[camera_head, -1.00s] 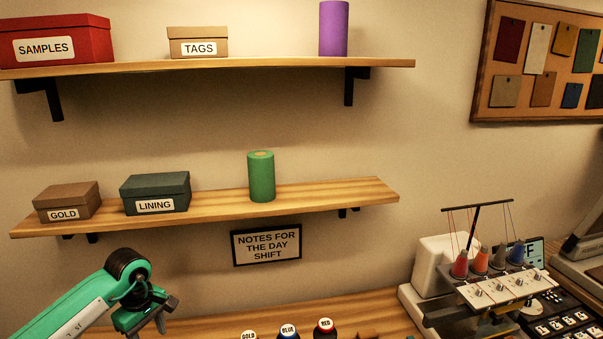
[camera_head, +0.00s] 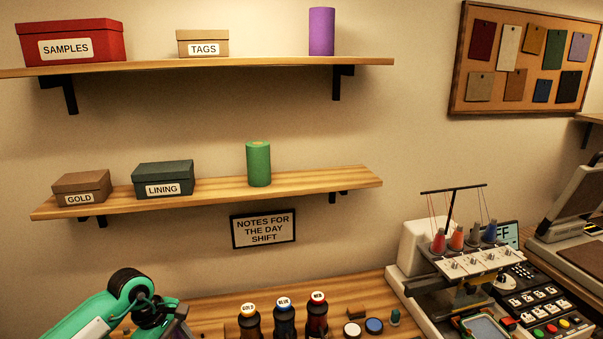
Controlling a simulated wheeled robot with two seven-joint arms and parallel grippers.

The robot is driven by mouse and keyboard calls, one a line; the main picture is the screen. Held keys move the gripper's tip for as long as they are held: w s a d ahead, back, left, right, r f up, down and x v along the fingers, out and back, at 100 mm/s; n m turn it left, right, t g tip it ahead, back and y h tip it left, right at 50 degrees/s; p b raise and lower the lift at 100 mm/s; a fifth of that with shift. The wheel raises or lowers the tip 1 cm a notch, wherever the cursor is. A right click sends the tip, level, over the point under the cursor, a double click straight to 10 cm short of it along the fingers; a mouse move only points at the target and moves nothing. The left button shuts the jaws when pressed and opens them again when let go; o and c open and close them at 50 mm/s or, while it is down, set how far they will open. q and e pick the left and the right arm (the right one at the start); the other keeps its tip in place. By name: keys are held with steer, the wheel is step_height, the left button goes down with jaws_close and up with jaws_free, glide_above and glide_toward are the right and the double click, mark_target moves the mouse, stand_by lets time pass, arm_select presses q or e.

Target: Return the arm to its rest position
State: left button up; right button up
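My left arm comes in from the lower left, green with a black wrist. Its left gripper (camera_head: 172,327) points down at the bottom edge of the view, over the left part of the wooden table (camera_head: 350,292). Its fingertips are cut off or hidden, so I cannot tell whether it is open or shut, or whether it holds anything. My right arm and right gripper are not in view.
Bottles labelled gold (camera_head: 249,325), blue (camera_head: 285,320) and red (camera_head: 317,315) stand right of the gripper. An embroidery machine (camera_head: 455,270) stands further right. A lower shelf (camera_head: 300,187) with boxes and a green roll (camera_head: 258,165) hangs above; an upper shelf (camera_head: 270,66) is higher.

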arm_select(q)
steer(key=s+d+r+n+t+h, duration=0.15)
steer(key=d+h, duration=0.25)
steer(key=d, duration=0.4)
steer(key=s+d+r+n+h, duration=0.2)
steer(key=d+h, duration=0.3)
steer(key=d, duration=0.3)
step_height(320, 180, up, 11)
steer(key=s+d+n+t+h, duration=0.15)
steer(key=n+t+h, duration=0.25)
steer(key=n+t, duration=1)
steer(key=s+a+f+n+y, duration=0.2)
steer(key=a+f+n+y, duration=0.35)
steer(key=n+y, duration=0.6)
steer(key=s+a+f+n+y, duration=0.1)
steer(key=a+f+n+y, duration=0.5)
steer(key=n, duration=1.1)
steer(key=s+a+f+n+g+h, duration=0.1)
steer(key=s+f+n+g, duration=0.45)
steer(key=s, duration=0.55)
steer(key=s+f+n+g, duration=0.5)
steer(key=s+f+g, duration=0.2)
steer(key=s, duration=0.5)
step_height(320, 180, down, 31)
steer(key=g, duration=0.2)
steer(key=s+a+f, duration=0.3)
steer(key=s+f, duration=1.7)
steer(key=shift+a+g, duration=0.2)
steer(key=shift+g, duration=0.2)
